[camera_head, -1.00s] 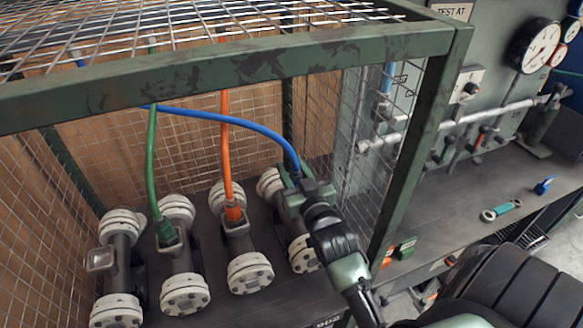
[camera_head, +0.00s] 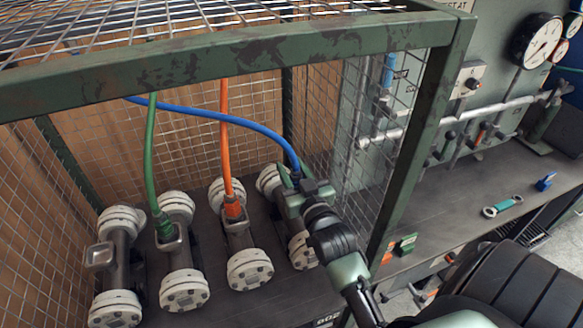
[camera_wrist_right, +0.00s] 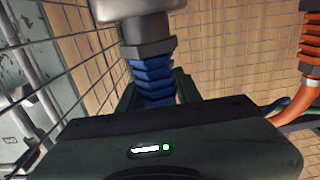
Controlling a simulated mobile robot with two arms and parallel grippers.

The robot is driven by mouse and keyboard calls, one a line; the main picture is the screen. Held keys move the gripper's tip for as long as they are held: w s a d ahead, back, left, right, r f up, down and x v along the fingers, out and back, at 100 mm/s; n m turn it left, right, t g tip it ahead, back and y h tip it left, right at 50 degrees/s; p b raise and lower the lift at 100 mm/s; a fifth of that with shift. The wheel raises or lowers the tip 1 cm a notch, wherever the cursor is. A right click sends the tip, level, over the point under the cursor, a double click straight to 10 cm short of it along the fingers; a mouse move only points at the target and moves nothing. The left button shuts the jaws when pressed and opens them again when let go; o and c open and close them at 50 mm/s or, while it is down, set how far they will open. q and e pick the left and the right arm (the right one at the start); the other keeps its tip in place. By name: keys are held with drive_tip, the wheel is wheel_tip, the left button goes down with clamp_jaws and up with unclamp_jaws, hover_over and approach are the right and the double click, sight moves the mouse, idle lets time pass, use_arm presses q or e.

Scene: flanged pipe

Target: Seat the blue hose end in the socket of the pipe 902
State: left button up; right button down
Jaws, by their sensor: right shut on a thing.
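The blue hose (camera_head: 225,118) runs across the cage to the rightmost flanged pipe (camera_head: 303,251), above the label 902 (camera_head: 327,321). My right gripper (camera_head: 294,190) is shut on the blue hose end and covers this pipe's socket in the head view. In the right wrist view the ribbed blue hose end (camera_wrist_right: 155,75) stands between my gripper's jaws (camera_wrist_right: 155,92). Its grey hex collar (camera_wrist_right: 148,48) is close against the pale grey socket (camera_wrist_right: 130,9). I cannot tell how deep the end sits. My left gripper is not in view.
Green (camera_head: 150,165) and orange (camera_head: 225,140) hoses go into neighbouring pipes on the left. The green cage frame (camera_head: 415,150) and wire mesh stand close to my right arm.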

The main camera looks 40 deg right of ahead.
drive_tip(key=shift+f, duration=0.5)
drive_tip(key=c, duration=0.9)
unclamp_jaws()
drive_tip(key=b+v, duration=0.1)
drive_tip(key=v, duration=0.7)
